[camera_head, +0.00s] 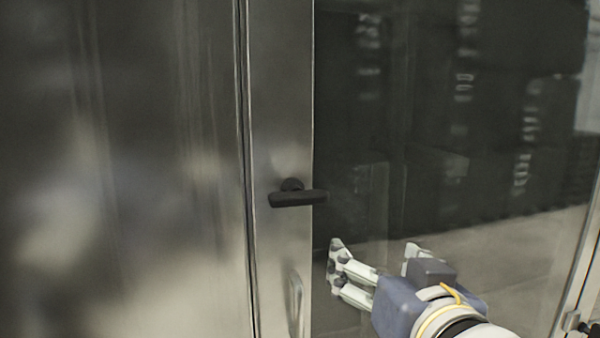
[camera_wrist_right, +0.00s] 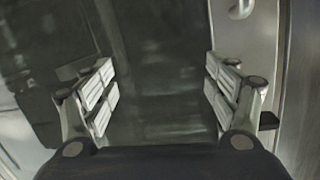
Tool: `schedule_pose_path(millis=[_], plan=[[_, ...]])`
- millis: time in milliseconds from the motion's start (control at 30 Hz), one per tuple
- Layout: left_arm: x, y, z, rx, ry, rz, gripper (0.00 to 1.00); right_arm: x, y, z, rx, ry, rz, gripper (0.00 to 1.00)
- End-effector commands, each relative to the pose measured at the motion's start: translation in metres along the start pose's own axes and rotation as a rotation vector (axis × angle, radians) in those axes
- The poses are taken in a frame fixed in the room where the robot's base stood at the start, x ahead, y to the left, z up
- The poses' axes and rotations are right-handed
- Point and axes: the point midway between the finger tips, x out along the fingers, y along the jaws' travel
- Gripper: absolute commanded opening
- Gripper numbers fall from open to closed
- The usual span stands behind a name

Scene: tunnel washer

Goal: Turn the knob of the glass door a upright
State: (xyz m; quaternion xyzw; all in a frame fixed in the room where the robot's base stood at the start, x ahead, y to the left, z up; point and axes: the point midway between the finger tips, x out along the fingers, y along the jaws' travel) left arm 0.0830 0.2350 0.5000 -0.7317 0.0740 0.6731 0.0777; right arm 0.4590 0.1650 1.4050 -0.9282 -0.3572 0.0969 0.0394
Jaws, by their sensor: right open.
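The knob (camera_head: 297,198) is a black lever on the steel frame of the glass door (camera_head: 440,150). It lies about level, with its longer arm reaching right to the glass edge. In the right wrist view a dark piece, probably the knob (camera_wrist_right: 268,121), shows just outside the right finger. My right gripper (camera_head: 374,258) is open and empty, below and to the right of the knob, in front of the glass and apart from the knob. It also shows open in the right wrist view (camera_wrist_right: 160,90). My left gripper is not in view.
A steel panel (camera_head: 120,170) fills the left side, past a narrow vertical seam. A silver pull handle (camera_head: 295,303) sits on the door frame below the knob. Dark stacked shapes show behind or in the glass. The space before the knob is clear.

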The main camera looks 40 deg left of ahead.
Motion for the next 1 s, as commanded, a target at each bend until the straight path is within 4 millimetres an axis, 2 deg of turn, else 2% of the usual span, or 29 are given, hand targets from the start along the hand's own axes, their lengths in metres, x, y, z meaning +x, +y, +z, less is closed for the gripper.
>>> schedule_pose_path(millis=[33,100,233,367,533,800,1000], plan=[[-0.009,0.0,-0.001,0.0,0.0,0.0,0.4,-0.023,-0.027,-0.028,-0.041,0.044,-0.035,0.8],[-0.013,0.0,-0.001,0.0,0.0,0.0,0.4,-0.048,-0.053,-0.045,-0.08,0.082,-0.071,0.8],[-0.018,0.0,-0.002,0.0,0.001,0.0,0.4,-0.079,-0.083,-0.06,-0.132,0.125,-0.113,0.8],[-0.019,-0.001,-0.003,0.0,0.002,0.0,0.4,-0.089,-0.094,-0.063,-0.152,0.141,-0.128,0.8],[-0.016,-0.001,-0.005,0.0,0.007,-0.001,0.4,-0.074,-0.097,-0.064,-0.154,0.14,-0.128,0.8],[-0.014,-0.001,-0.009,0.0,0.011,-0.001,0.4,-0.026,-0.103,-0.072,-0.153,0.14,-0.127,0.8],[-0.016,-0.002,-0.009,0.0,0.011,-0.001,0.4,0.001,-0.107,-0.076,-0.154,0.141,-0.127,0.8]])
